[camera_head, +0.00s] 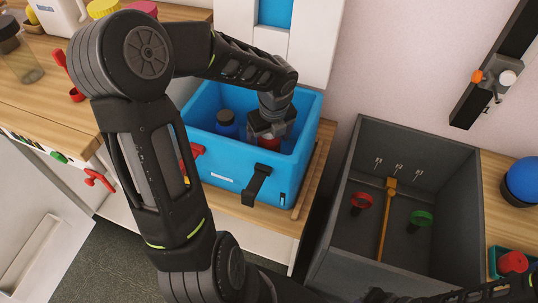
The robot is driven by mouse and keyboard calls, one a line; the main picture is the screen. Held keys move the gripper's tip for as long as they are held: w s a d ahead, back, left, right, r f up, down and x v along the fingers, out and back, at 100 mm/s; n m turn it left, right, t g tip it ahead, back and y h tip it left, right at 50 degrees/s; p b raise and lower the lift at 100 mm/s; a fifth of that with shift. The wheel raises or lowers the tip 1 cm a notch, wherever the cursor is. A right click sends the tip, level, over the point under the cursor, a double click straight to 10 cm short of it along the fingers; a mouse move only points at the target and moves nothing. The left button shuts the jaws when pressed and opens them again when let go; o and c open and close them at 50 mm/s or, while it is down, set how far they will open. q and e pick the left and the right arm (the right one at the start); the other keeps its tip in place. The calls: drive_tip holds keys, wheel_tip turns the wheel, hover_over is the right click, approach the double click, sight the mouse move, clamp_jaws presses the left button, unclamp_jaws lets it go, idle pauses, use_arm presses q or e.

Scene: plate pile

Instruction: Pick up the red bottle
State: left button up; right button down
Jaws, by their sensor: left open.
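The red bottle (268,143) is inside the blue box (222,167), near its right side; only a small red and pale part shows below my gripper. My left gripper (268,132) points down into the box, open, right at the top of the red bottle. The fingers partly hide the bottle, and I cannot tell whether they touch it. A dark blue bottle (226,124) stands in the box to the left of the gripper. My right gripper is not in view.
The box has a black handle (257,183) on its front and stands on a wooden surface. A dark grey open bin (347,232) with red and green ring-shaped items is to the right. A jar (22,60) stands on the left counter.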

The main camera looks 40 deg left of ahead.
use_arm(q)
drive_tip(key=shift+c, duration=0.3)
clamp_jaws()
idle(0.8)
